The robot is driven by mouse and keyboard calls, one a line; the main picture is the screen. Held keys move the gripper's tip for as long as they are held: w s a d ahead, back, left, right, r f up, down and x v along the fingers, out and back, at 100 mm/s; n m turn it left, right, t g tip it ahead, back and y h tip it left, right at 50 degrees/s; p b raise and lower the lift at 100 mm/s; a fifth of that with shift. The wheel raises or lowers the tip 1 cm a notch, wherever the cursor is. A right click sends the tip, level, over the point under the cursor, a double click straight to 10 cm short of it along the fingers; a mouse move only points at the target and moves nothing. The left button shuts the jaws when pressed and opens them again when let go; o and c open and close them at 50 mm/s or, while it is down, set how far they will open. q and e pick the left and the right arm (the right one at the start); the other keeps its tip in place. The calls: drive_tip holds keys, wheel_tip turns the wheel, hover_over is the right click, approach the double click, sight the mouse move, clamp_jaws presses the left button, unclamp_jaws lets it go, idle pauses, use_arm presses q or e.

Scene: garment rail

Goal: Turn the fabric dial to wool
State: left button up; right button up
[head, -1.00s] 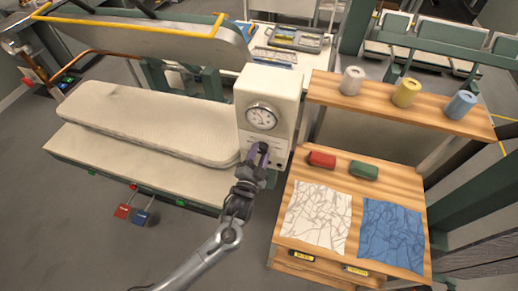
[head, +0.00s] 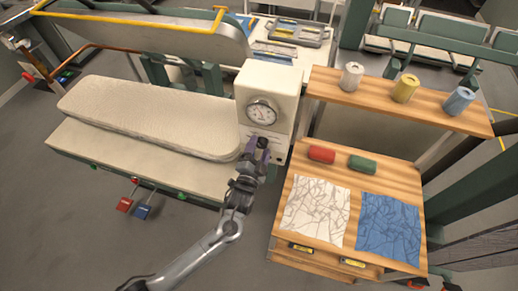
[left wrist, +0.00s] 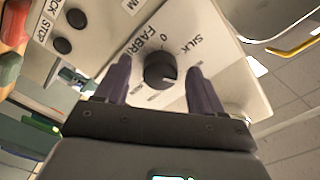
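The white control box (head: 283,88) with a round gauge (head: 262,112) stands at the right end of the pressing board. The black fabric dial (left wrist: 160,70) shows in the left wrist view, on the white panel with the words FABRIC and SILK and a 0 beside it. A wool mark cannot be made out, and the dial's pointer direction is unclear. My left gripper (head: 262,147) is at the lower front of the box and hides the dial in the head view. In the left wrist view its open purple fingers (left wrist: 159,66) stand on either side of the dial, with gaps visible.
Black buttons (left wrist: 62,45), one row labelled STOP, sit on the same panel. The padded board (head: 150,115) lies left of the box. A wooden table (head: 402,177) with red and green rolls and two cloths stands right, below a shelf (head: 330,88) with thread cones.

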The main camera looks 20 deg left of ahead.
use_arm(q)
drive_tip(key=shift+s, duration=0.15)
drive_tip(key=s+d+b, duration=0.1)
drive_tip(key=s, duration=0.9)
drive_tip(key=shift+s, duration=0.25)
